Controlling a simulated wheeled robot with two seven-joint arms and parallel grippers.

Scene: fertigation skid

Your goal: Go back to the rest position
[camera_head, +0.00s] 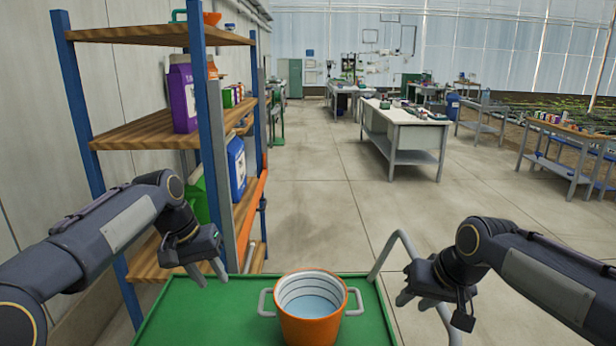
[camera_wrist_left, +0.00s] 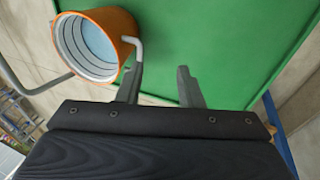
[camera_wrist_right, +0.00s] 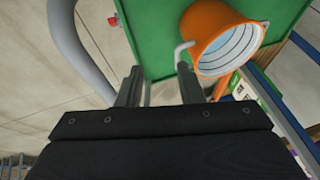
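My left gripper (camera_head: 208,272) is open and empty, above the left part of the green cart top, to the left of the orange pot. In the left wrist view its two fingers (camera_wrist_left: 160,88) stand apart with only green surface between them. My right gripper (camera_head: 426,302) is open and empty, to the right of the pot, near the cart's grey handle. In the right wrist view its fingers (camera_wrist_right: 162,90) are apart with nothing held. Both grippers are clear of the pot's handles.
The orange pot (camera_head: 310,328), with pale blue liquid inside, stands on the green cart top (camera_head: 215,300). A grey tube handle (camera_head: 385,250) rises at the cart's right. A shelf rack (camera_head: 150,130) with boxes stands close on the left. The floor ahead (camera_head: 325,190) is clear up to a white table (camera_head: 405,118).

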